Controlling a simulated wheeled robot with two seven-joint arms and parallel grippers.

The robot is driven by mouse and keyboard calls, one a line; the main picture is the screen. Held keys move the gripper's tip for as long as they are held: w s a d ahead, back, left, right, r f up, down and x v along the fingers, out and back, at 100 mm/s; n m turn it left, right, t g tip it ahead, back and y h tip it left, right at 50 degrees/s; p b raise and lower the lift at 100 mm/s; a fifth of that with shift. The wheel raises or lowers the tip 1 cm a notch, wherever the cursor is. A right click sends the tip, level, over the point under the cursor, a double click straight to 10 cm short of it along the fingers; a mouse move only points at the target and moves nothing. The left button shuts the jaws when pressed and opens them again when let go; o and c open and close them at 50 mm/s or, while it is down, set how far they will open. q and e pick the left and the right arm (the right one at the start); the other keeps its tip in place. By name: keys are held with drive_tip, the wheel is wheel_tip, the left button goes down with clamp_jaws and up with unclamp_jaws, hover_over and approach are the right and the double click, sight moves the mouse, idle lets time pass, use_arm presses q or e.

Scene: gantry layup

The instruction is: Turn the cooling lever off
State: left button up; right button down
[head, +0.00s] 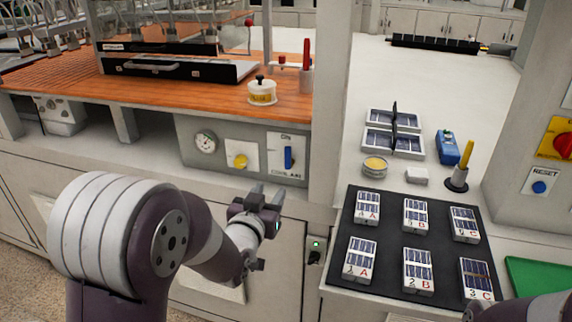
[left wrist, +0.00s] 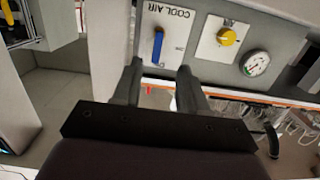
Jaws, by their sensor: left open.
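The cooling lever is a blue handle (head: 288,157) on a white plate marked COOL AIR (head: 282,168), set in the grey panel under the orange worktop. The handle stands upright on its plate in the head view. In the left wrist view the blue lever (left wrist: 158,45) lies just beyond the fingertips, nearer the left finger. My left gripper (head: 268,191) is open and empty, a little below and in front of the plate, apart from the lever; its two fingers (left wrist: 160,70) show in the wrist view. My right gripper is not clearly in view; only part of that arm shows at the lower right.
Beside the lever are a yellow knob (head: 240,161) and a round gauge (head: 205,143). A grey post (head: 328,120) stands close on the right. A dark mat (head: 390,262) with several labelled panel boxes lies further right. The panel front around the lever is clear.

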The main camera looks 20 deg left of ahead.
sight(287, 154)
use_arm(q)
drive_tip(key=shift+t, duration=0.6)
drive_tip(key=w, duration=0.4)
drive_tip(key=w+r+p, duration=0.1)
drive_tip(key=w, duration=0.3)
drive_tip(key=w+r, duration=0.1)
drive_tip(key=w, duration=0.4)
drive_tip(key=shift+d+p, duration=0.25)
drive_tip(key=shift+p, duration=0.15)
drive_tip(key=shift+s+r, duration=0.1)
drive_tip(key=shift+c, duration=0.3)
clamp_jaws()
